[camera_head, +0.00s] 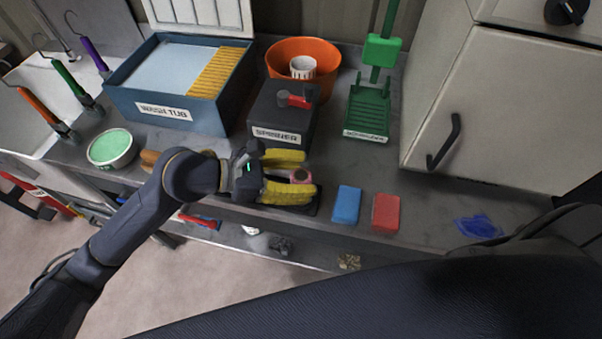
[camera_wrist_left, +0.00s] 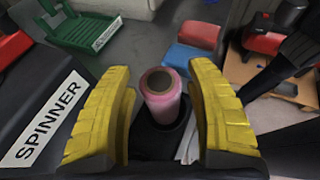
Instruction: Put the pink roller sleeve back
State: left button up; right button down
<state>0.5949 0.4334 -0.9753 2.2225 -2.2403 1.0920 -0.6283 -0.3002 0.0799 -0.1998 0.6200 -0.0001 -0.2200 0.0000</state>
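The pink roller sleeve (camera_wrist_left: 162,95) stands upright between my left gripper's yellow fingers, its lower end in a black holder (camera_wrist_left: 160,135). In the head view the sleeve (camera_head: 300,176) shows only as a pink top with a dark core between the fingertips. My left gripper (camera_head: 293,175) is open around it; the wrist view shows a finger on each side (camera_wrist_left: 160,80) with small gaps. The spinner (camera_head: 282,117), black with a red lever, stands just behind the gripper. My right gripper is not in view.
The wash tub (camera_head: 182,122), orange bucket (camera_head: 325,77) and green scrubber tray (camera_head: 368,110) stand behind. A blue sponge (camera_head: 346,205) and red sponge (camera_head: 386,212) lie right of the gripper near the bench edge. A green-topped bowl (camera_head: 111,148) is at left.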

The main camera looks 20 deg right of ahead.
pick_arm(q)
jog(key=shift+o, duration=0.2)
jog(key=shift+r, duration=0.2)
jog(key=v, duration=1.2)
dwell(1.2)
